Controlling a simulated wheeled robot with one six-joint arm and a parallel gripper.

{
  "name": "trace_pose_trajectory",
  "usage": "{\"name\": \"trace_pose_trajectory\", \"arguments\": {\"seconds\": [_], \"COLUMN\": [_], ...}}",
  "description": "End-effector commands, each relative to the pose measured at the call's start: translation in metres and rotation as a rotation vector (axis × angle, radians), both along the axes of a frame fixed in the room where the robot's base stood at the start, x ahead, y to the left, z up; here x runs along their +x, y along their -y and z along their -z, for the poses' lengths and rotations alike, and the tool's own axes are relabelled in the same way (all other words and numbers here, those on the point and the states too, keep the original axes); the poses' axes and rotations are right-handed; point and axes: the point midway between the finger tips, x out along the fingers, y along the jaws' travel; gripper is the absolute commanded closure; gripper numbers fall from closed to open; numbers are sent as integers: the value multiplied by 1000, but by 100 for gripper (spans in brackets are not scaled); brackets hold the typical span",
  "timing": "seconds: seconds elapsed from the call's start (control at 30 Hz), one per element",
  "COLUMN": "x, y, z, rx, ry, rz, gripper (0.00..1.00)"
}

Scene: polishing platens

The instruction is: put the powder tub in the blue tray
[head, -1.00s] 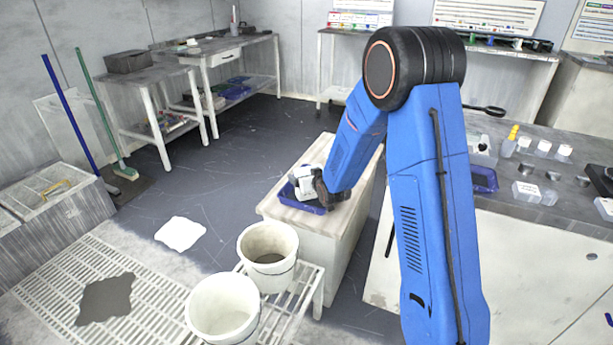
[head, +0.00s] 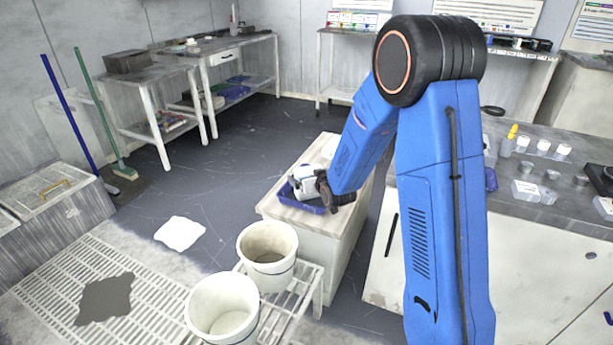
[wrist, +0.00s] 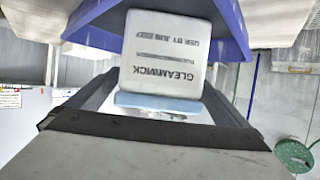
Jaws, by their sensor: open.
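The powder tub (wrist: 165,55) is a white block-shaped tub with a pale blue lid, labelled GLEAMWICK; its print is upside down in the wrist view. In the head view the tub (head: 304,174) stands within the blue tray (head: 290,199) on a light cabinet. The tray's blue wall also shows in the wrist view (wrist: 232,25). My gripper (head: 318,186) is at the tub's right side, low over the tray. In the wrist view my gripper (wrist: 155,100) is open, its jaws on either side of the tub's lid end. Contact between jaws and tub cannot be told.
Two white buckets (head: 267,255) stand on a slatted rack in front of the cabinet (head: 305,222). A counter (head: 550,205) with small jars is at right, partly behind my arm. Several side tables (head: 150,80) stand at the back left.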

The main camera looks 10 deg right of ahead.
Motion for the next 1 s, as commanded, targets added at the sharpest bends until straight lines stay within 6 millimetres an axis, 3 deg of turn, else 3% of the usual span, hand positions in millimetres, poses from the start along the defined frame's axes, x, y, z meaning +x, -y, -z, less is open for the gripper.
{"name": "trace_pose_trajectory", "arguments": {"seconds": [0.4, 0.83, 1.0], "x": [-60, -77, -88], "y": [10, 13, 19], "z": [-26, -33, -47], "rx": [0, -1, -8], "ry": [1, -1, -30], "rz": [1, 1, 11], "gripper": [0, 0, 0]}}
